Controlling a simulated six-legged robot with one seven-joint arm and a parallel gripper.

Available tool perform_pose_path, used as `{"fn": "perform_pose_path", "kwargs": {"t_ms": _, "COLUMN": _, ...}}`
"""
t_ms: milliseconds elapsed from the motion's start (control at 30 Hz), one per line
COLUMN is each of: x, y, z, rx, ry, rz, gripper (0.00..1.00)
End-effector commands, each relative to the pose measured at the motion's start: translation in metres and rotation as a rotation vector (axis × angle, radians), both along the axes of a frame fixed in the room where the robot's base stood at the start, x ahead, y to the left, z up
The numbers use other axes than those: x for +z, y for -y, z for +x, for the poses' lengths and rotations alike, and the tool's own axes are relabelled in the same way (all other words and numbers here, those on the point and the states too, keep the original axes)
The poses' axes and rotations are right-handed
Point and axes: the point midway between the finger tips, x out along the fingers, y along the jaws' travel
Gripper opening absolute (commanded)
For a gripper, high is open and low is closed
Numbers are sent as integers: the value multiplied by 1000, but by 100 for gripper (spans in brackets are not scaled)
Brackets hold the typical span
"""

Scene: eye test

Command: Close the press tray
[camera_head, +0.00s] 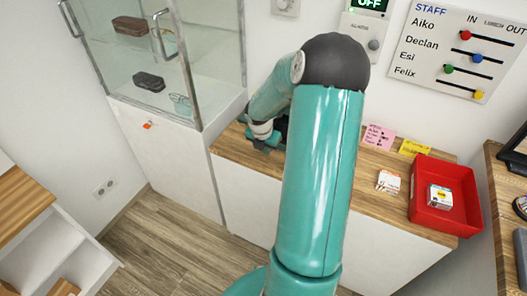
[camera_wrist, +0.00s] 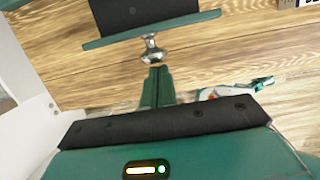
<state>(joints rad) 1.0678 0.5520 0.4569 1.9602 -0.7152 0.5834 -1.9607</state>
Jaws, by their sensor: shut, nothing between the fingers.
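The press tray (camera_wrist: 180,30) shows at the top of the wrist view as a green front strip with a dark bed behind it. A silver knob (camera_wrist: 152,50) sticks out from the strip towards me. My gripper (camera_wrist: 157,70) is shut and empty, its green fingertips just short of the knob or touching it; I cannot tell which. The rest of the press is cut off by the frame. In the head view my arm hides most of this spot, and only a dark part shows beside my wrist.
The wooden counter (camera_head: 350,160) carries a red bin (camera_head: 425,217) with a small box (camera_head: 440,197), another small box (camera_head: 388,182) and sticky notes (camera_head: 378,137). A glass cabinet (camera_head: 215,60) stands on the left. A small red, white and green item (camera_wrist: 225,92) lies right of my fingers.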

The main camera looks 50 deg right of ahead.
Motion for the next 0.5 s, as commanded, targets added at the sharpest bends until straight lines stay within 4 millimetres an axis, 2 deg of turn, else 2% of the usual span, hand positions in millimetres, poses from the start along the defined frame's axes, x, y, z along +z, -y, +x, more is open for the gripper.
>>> {"fn": "perform_pose_path", "kwargs": {"t_ms": 300, "x": 0, "y": 4, "z": 1, "rx": -2, "ry": 0, "rz": 0, "gripper": 0}}
{"fn": "perform_pose_path", "kwargs": {"t_ms": 367, "x": -1, "y": 11, "z": 3, "rx": -3, "ry": 1, "rz": 1, "gripper": 0}}
{"fn": "perform_pose_path", "kwargs": {"t_ms": 500, "x": -1, "y": 41, "z": 12, "rx": -5, "ry": 2, "rz": 1, "gripper": 0}}
